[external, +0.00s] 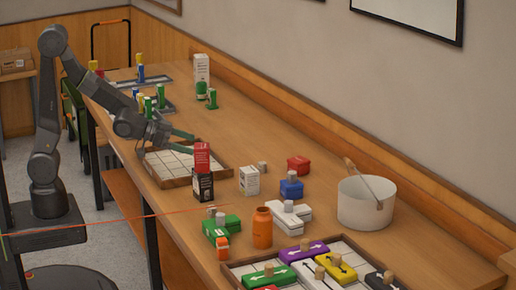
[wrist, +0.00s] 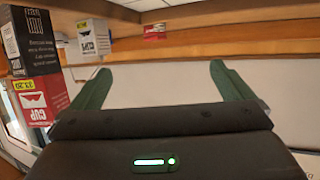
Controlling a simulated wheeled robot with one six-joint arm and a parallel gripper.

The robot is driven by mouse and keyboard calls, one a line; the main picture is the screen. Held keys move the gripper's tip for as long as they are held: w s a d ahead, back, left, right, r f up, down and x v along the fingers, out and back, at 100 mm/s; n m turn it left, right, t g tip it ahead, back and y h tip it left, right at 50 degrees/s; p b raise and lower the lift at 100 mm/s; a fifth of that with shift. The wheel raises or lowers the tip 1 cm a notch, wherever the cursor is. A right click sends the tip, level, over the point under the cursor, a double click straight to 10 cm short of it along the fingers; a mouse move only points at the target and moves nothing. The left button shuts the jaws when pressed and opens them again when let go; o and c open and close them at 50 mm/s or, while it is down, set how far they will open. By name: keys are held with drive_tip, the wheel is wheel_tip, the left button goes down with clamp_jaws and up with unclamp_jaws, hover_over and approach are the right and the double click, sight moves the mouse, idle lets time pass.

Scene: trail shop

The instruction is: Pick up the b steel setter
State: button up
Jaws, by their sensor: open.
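No thing in view carries a readable mark naming it the b steel setter, so I cannot tell which it is. Small grey cylinders show by the blue block (external: 291,189), the white blocks (external: 291,217) and the green blocks (external: 215,230). My gripper (external: 186,143) is over the far part of the wooden tray of pale tiles (external: 185,177), left of these blocks. Its two green fingers are spread apart in the wrist view (wrist: 162,78), with nothing between them.
A red box (external: 202,155) stands on a black box (external: 204,186) near my gripper. A white box (external: 249,181), red block (external: 298,165), orange bottle (external: 262,228) and white pot (external: 365,206) stand nearer. Several coloured blocks fill the front tray (external: 231,269).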

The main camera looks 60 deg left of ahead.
drive_tip(key=c, duration=1.1)
drive_tip(key=shift+o, duration=0.2)
drive_tip(key=shift+w, duration=0.1)
drive_tip(key=w+d+r+g+y+p, duration=0.2)
drive_tip(key=w+r+g+y+p, duration=0.15)
drive_tip(key=w+p, duration=0.7)
drive_tip(key=g+p, duration=0.4)
drive_tip(key=p, duration=0.1)
approach(261, 163)
drive_tip(key=shift+h, duration=0.45)
drive_tip(key=p+x, duration=0.1)
drive_tip(key=x, duration=0.5)
drive_tip(key=a+p+x, duration=0.1)
drive_tip(key=x, duration=0.2)
drive_tip(key=shift+w+d+f+p, duration=0.1)
drive_tip(key=shift+f+p, duration=0.1)
drive_tip(key=shift+p, duration=0.15)
